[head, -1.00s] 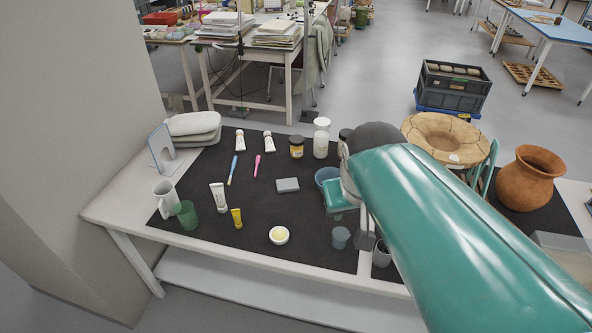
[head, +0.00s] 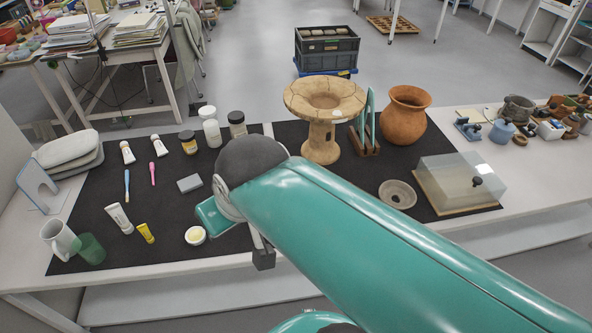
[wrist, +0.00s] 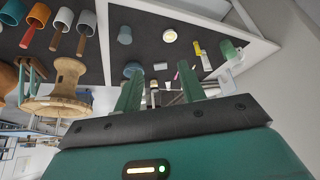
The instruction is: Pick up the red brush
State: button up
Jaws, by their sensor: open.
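My gripper (wrist: 160,88) is open in the wrist view, its two green fingers apart with nothing held between them. The wrist view is tilted so the table appears upside down. In the head view my arm hides the cups, and my fingers do not show clearly.
On the dark mat (head: 100,190) lie a pink tool (head: 152,173), a blue tool (head: 127,184), tubes, and a grey block (head: 190,183). A cracked pedestal vessel (head: 320,145), an orange pot (head: 404,115) and a clear box (head: 462,182) stand right.

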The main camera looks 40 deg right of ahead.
jog(key=w+d+f+n+g+h, duration=0.1)
jog(key=w+d+f+n+g, duration=0.2)
jog(key=d, duration=0.6)
jog(key=w+d+n+g+h, duration=0.1)
jog(key=w+d+n, duration=0.35)
jog(key=d, duration=0.45)
jog(key=s+d+f+n, duration=0.1)
jog(key=d+f+n, duration=0.1)
jog(key=d, duration=0.4)
jog(key=s+d+f+n+g+y, duration=0.1)
jog(key=s+d+f+n, duration=0.1)
jog(key=d, duration=0.3)
jog(key=s+d+f+n+y, duration=0.1)
jog(key=s+d+f+n, duration=0.1)
jog(key=d+f+n, duration=0.2)
jog(key=shift+d+g, duration=0.3)
jog(key=shift+d, duration=1.05)
notch_tip(320, 180, down, 8)
jog(key=shift+r, duration=0.15)
jog(key=shift+w+d+f, duration=0.1)
jog(key=shift+f, duration=1.4)
jog(key=shift+w+f, duration=0.1)
jog(key=shift+f, duration=1.35)
grip_shut()
